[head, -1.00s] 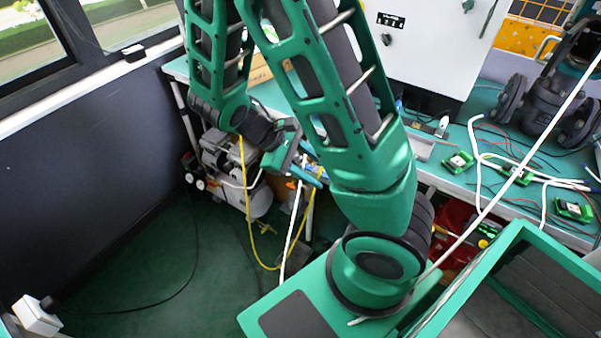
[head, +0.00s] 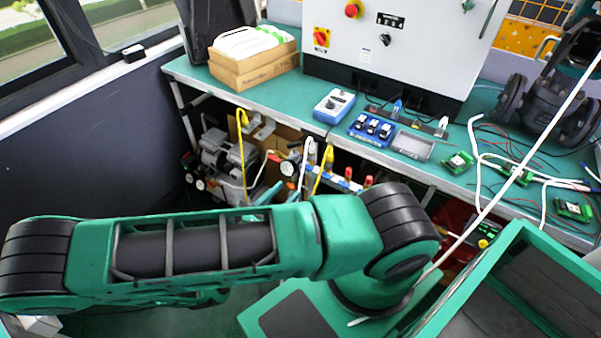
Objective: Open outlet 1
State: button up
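A blue manifold (head: 340,183) with red knobs or fittings sits low under the bench, behind my arm. A white hose (head: 303,162) and a yellow hose (head: 322,168) come up at its left end. I see no readable outlet numbers, so I cannot tell which one is outlet 1 or whether any is open. My gripper is mostly hidden behind my own arm. A small green piece, likely part of my gripper (head: 267,193), shows above the arm, left of the manifold. Its opening and anything between its fingers cannot be seen.
A compressor (head: 215,160) with another yellow hose (head: 241,130) stands under the bench's left part. The green bench top (head: 290,97) carries a cardboard box (head: 255,72), a blue device (head: 335,105), a tray (head: 412,146) and circuit boards. A control cabinet (head: 430,50) stands behind.

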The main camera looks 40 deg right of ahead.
aim_at(307, 167)
jog(key=w+d+n+t, duration=0.1)
jog(key=w+d, duration=0.3)
jog(key=d, duration=0.5)
jog(key=shift+d+f, duration=0.25)
jog(key=shift+d, duration=0.15)
jog(key=shift+c, duration=0.6)
jog(key=c, duration=0.6)
